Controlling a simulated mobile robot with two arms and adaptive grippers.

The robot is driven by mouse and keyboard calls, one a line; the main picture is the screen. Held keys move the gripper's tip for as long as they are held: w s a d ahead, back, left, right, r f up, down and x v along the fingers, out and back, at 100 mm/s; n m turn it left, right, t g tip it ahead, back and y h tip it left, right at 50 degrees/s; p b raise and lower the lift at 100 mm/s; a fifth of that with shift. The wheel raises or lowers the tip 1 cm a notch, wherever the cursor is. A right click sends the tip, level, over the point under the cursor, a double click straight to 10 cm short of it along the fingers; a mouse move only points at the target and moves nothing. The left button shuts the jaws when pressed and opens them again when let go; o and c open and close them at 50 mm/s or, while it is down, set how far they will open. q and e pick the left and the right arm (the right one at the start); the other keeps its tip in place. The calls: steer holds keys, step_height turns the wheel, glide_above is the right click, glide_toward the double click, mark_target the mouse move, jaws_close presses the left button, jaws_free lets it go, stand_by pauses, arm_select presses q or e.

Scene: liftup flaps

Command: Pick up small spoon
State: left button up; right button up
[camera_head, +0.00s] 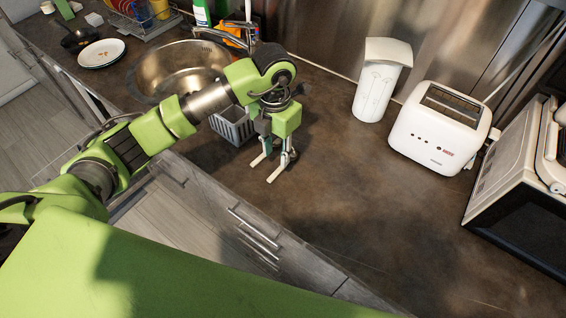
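I cannot make out a small spoon anywhere in the head view. My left gripper (267,169) points down over the dark countertop (330,200), just right of a grey slotted basket (231,126). Its two pale fingers are apart, and I see nothing between them. My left arm and gripper cover part of the basket, and its contents cannot be told. My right gripper is not in view.
A round metal sink (165,70) lies behind my arm. A white canister (376,88), a white toaster (440,130) and a white microwave (515,180) stand at right. A plate (101,53) is at far left. The middle counter is clear.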

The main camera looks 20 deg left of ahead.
mark_target(278, 171)
arm_select(q)
steer(key=shift+f, duration=0.95)
steer(key=shift+f+p, duration=0.5)
steer(key=shift+p, duration=0.1)
steer(key=f+p, duration=0.1)
steer(key=f, duration=0.2)
steer(key=shift+w+f+p, duration=0.2)
steer(key=shift+f+p, duration=0.1)
steer(key=shift+p, duration=0.1)
steer(key=shift+f, duration=0.45)
jaws_close()
